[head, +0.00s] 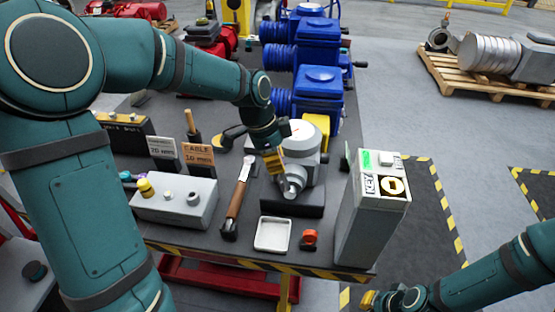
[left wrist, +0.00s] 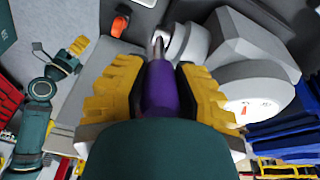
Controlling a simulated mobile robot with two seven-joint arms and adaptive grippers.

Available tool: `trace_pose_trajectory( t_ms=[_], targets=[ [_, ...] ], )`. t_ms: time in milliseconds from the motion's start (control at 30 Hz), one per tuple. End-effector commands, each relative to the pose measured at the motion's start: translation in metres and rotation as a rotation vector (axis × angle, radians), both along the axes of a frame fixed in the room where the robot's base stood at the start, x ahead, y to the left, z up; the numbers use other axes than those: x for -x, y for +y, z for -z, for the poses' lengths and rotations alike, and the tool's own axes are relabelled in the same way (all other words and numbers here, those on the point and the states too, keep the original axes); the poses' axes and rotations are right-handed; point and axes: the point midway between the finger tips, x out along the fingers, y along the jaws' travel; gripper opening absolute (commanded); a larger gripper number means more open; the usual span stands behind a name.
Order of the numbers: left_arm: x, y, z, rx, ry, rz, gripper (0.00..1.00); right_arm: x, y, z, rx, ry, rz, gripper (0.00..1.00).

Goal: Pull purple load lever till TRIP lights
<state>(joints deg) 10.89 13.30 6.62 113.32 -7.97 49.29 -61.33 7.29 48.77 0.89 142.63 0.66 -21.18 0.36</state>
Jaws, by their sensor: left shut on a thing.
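In the left wrist view, the purple load lever (left wrist: 160,90) lies between the yellow fingers of my left gripper (left wrist: 162,88), which are shut around it. The lever's metal end joins the grey actuator (left wrist: 240,50). In the head view, my left gripper (head: 274,165) is at the left side of the grey actuator (head: 300,148), and it hides the lever. A white dial (left wrist: 250,108) with a red mark shows in the left wrist view. I cannot make out a TRIP light. My right gripper (head: 370,300) is at the bottom edge, away from the bench; its opening is unclear.
A grey KEY box (head: 370,215) with a green patch stands at the bench's right front. A wooden-handled tool (head: 236,200), a white tray (head: 272,234), a red-orange object (head: 310,238) and a grey button box (head: 175,205) are near the actuator. Blue units (head: 318,90) stand behind.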

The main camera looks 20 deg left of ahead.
Motion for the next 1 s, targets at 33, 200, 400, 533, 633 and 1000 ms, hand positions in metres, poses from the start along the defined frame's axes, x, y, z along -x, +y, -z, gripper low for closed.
trace_pose_trajectory(
  t_ms=[33,200,400,533,633,1000],
  targets=[
    [0.002,0.0,0.002,-0.001,0.007,0.002,0.0,0.0,0.0,0.0,0.0,0.0,0.0,0.0],
    [0.002,0.0,0.002,-0.001,0.007,0.002,0.33,0.0,0.0,0.0,0.0,0.0,0.0,0.0],
    [0.001,0.0,0.001,-0.001,0.005,0.001,0.61,0.0,0.0,0.0,0.0,0.0,0.0,0.0],
    [0.001,0.0,0.001,-0.001,0.004,0.001,0.61,0.0,0.0,0.0,0.0,0.0,0.0,0.0],
    [0.0,0.0,-0.001,-0.001,0.002,0.0,0.61,0.0,0.0,0.0,0.0,0.0,0.0,0.0],
    [0.004,0.015,-0.057,-0.002,-0.002,-0.001,0.61,0.0,0.0,0.0,0.0,0.0,0.0,0.0]
  ],
)
